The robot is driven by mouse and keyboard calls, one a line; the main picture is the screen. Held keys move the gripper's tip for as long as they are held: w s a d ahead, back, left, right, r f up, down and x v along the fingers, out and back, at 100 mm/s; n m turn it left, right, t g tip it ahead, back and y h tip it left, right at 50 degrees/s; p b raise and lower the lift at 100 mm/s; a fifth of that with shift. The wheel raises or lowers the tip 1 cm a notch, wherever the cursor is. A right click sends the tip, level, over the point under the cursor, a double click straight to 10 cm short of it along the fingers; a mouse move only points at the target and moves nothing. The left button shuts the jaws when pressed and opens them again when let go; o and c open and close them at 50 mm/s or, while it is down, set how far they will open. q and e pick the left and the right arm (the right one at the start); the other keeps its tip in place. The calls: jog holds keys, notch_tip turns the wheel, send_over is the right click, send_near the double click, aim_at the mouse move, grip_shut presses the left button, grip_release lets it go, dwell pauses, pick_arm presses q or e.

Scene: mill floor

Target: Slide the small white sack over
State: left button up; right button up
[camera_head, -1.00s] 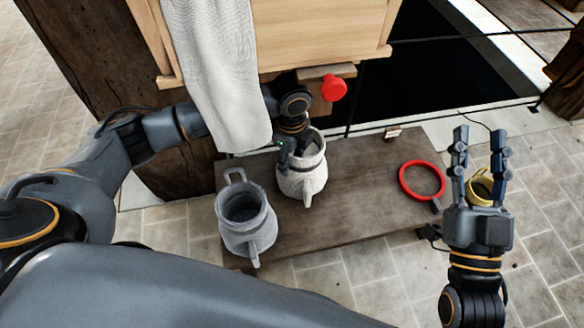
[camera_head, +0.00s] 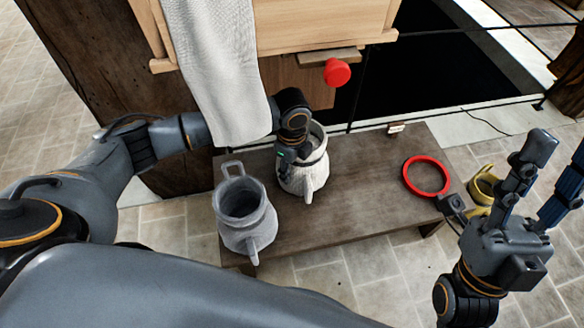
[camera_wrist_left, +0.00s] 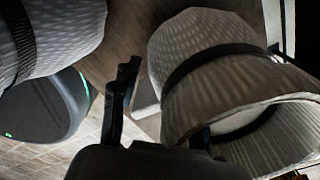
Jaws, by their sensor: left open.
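The small white sack (camera_head: 306,178) stands upright on the low wooden bench, with a dark band below its open mouth and a light handle-like part in front. In the left wrist view the white sack (camera_wrist_left: 215,50) fills the right side, mouth toward the camera. My left gripper (camera_head: 287,160) is open at the left of its rim. One dark finger shows apart from the sack in the wrist view; the other is partly hidden near the mouth, and contact cannot be told. My right gripper (camera_head: 562,146) is open and empty, right of the bench.
A larger grey sack (camera_head: 247,222) stands close left of the white one. A red ring (camera_head: 408,180) lies on the bench (camera_head: 365,190), whose middle right is clear. A yellow container (camera_head: 484,187) is beyond its right end. A cloth (camera_head: 215,60) hangs above, near a red knob (camera_head: 338,72).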

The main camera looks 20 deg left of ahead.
pick_arm(q)
grip_shut()
dwell(0.4)
